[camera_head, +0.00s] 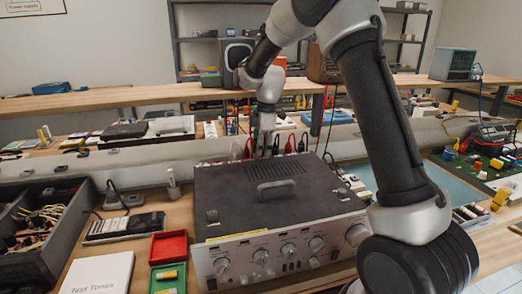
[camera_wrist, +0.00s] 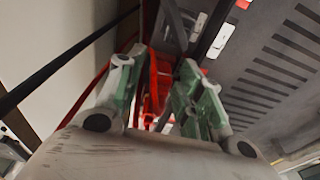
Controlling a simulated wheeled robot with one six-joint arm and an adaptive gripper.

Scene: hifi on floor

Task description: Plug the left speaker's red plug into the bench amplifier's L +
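The bench amplifier (camera_head: 262,222) stands on the front bench, its knobs facing me and its back edge away. My gripper (camera_head: 264,146) points down just behind that back edge, among red and black leads. In the wrist view my gripper's two fingers (camera_wrist: 157,75) stand apart with red material (camera_wrist: 153,98) between them. I cannot tell whether they grip it, or whether it is the left speaker's red plug. A red cable (camera_wrist: 88,92) runs beside the left finger. The amplifier's vented top (camera_wrist: 275,70) lies to the right. The L + terminal cannot be made out.
A red tray (camera_head: 168,246) and a green tray (camera_head: 167,278) sit left of the amplifier, near a dark bin (camera_head: 45,240) of leads. A low pale ledge (camera_head: 120,161) runs behind. The right side holds a circuit board and instruments.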

